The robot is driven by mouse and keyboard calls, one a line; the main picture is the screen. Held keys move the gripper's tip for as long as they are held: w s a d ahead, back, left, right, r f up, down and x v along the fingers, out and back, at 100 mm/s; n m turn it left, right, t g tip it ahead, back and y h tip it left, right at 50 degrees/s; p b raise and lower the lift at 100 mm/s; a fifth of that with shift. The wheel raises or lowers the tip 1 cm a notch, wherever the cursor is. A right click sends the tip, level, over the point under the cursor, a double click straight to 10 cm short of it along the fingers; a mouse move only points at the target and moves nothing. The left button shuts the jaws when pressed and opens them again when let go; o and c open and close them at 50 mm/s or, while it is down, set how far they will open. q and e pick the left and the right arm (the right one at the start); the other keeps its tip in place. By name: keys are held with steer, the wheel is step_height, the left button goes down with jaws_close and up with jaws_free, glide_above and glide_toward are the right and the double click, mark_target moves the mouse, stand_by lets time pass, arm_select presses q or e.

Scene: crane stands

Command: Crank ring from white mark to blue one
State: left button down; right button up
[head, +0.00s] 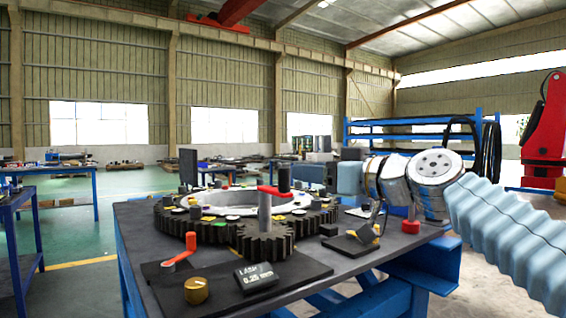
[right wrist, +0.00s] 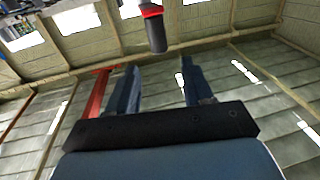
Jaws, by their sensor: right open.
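A large dark toothed ring (head: 205,230) lies flat on the table, with small coloured marks on its top; which marks are white or blue is hard to make out. A smaller gear (head: 268,242) meshes at its front right, with a grey post rising from it. A red crank arm (head: 272,190) sits on the post, with an upright black handle (head: 284,179) at its far end. My right gripper (head: 312,174) is to the right of the handle, pointing at it. In the right wrist view its fingers (right wrist: 157,76) are apart and empty; the black handle (right wrist: 156,33) is just beyond the fingertips. My left gripper is out of view.
On the table (head: 340,262) stand a small red lever (head: 179,256), a brass knob (head: 197,291), a black block with lettering (head: 256,277) and a small black stand (head: 350,243). A dark upright plate (head: 188,166) stands behind the ring. Blue shelving is farther back.

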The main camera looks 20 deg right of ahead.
mark_target(289, 169)
steer(key=p+x, duration=0.2)
steer(key=x, duration=0.5)
steer(key=shift+r+p, duration=0.1)
steer(key=shift+p, duration=0.3)
steer(key=shift+x, duration=0.75)
jaws_close()
